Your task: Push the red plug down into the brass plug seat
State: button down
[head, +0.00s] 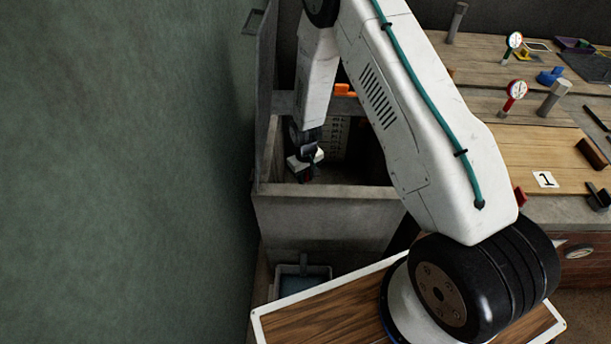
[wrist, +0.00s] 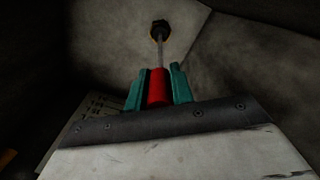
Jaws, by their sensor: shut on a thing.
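My gripper (wrist: 159,72) has teal fingers on both sides of the red plug (wrist: 157,88) in the wrist view and is shut on it. In the head view my gripper (head: 307,176) is low inside a grey open-topped tank; the plug is barely visible there, and the seat is hidden.
The grey tank's front wall (head: 325,225) and side walls surround my gripper closely. An orange object (head: 345,90) is at the tank's back. A wooden bench (head: 480,90) with gauges and posts stands on the right. A green wall (head: 120,170) fills the left.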

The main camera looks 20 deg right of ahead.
jog(key=c, duration=1.1)
grip_release()
jog(key=shift+r, duration=0.1)
notch_tip(320, 180, up, 8)
jog(key=shift+f, duration=0.15)
